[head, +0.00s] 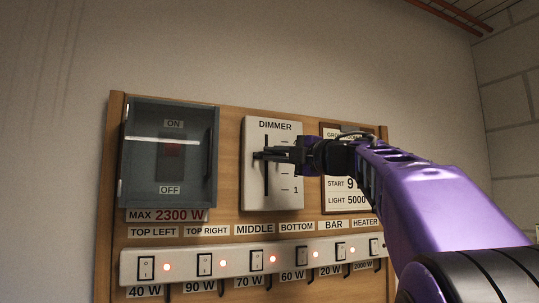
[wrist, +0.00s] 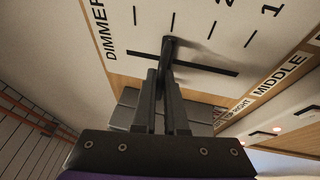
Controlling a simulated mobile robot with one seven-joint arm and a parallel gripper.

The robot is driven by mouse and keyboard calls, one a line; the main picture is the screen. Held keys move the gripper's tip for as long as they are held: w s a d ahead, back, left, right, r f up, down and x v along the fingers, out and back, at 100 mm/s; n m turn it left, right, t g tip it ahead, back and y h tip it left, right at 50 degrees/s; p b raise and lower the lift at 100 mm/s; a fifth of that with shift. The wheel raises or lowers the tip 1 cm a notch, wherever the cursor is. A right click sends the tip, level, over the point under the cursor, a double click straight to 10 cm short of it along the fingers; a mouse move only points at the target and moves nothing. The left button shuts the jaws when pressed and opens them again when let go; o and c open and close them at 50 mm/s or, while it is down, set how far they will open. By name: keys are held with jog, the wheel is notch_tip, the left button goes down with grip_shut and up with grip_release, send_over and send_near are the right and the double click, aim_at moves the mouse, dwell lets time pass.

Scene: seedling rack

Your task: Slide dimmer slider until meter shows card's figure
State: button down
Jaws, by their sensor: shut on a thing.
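The white dimmer panel (head: 280,203) is mounted on the wooden board, with a dark vertical slot and a scale beside it; the figures 1 and 2 show. My gripper (head: 267,155) reaches in from the right and is shut on the dimmer slider knob (wrist: 170,46), part-way along the slot, above the mark for 2. In the wrist view the fingers (wrist: 167,88) close on the dark knob. I cannot make out a meter reading.
A dark covered box (head: 168,155) with an ON/OFF switch is left of the dimmer, above a "MAX 2300 W" label (head: 166,215). Below runs a white strip (head: 184,266) with several labelled switches and lit red lamps. Bare wall lies above the board.

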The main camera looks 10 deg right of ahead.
notch_tip(320, 180, up, 4)
jog(key=shift+r+p, duration=0.1)
jog(key=shift+p, duration=0.7)
jog(key=shift+r, duration=0.2)
jog(key=c, duration=0.9)
grip_release()
jog(key=shift+c, duration=0.2)
jog(key=shift+f, duration=0.15)
